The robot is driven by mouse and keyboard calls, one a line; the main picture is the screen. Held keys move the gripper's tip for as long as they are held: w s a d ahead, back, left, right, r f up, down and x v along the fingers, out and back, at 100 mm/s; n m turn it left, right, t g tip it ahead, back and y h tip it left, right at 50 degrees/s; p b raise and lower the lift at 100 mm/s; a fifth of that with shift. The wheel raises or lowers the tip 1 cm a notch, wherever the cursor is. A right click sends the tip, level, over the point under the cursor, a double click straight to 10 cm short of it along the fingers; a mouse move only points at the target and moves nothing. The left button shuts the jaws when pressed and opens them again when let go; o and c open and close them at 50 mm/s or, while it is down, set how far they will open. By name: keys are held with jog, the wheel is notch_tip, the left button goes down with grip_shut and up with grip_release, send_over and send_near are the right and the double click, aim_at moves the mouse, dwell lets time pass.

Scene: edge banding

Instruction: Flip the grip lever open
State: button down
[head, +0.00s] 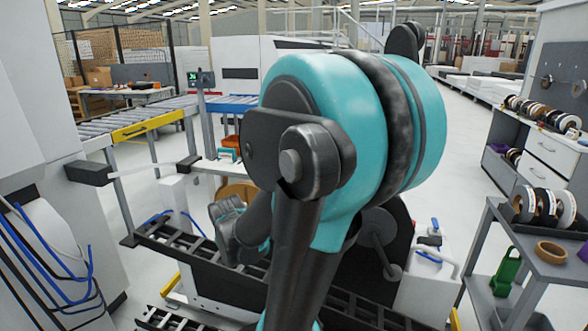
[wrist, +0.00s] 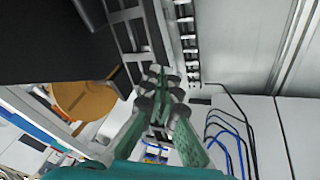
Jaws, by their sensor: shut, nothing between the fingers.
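In the wrist view my gripper (wrist: 160,80) has its green fingers brought together at the grey tips, with nothing held between them. It points over a dark ladder-like rail (wrist: 188,42). I cannot make out the grip lever for certain in either view. In the head view my teal and dark arm fills the middle and hides much of the machine behind it. A black disc with a grey crank-like arm (head: 378,243) shows just right of my arm. I cannot tell whether this part is the lever. No contact between my gripper and any lever is visible.
A black slotted rail (head: 180,250) runs across the front of the machine. A roller conveyor (head: 135,119) is at the left. Blue cables (head: 45,262) hang at the lower left. A grey cart (head: 545,265) with tape rolls stands at the right. The aisle floor (head: 460,150) is clear.

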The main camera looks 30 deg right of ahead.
jog(key=w+d+r+n+h, duration=0.3)
jog(key=w+d+n, duration=0.2)
jog(key=w+d, duration=0.5)
jog(key=w+d+r+n+h, duration=0.3)
jog(key=w+d+n, duration=0.3)
jog(key=w+d, duration=0.5)
jog(key=w+d+r+n+h, duration=0.4)
jog(key=w+d, duration=0.6)
jog(key=d, duration=0.3)
jog(key=shift+w+r+n, duration=0.2)
jog(key=shift+w+n, duration=0.05)
jog(key=shift+n, duration=0.55)
jog(key=shift+d, duration=0.15)
jog(key=x, duration=0.9)
jog(key=shift+d+f, duration=0.2)
jog(key=shift+d, duration=0.15)
jog(key=shift+r, duration=0.1)
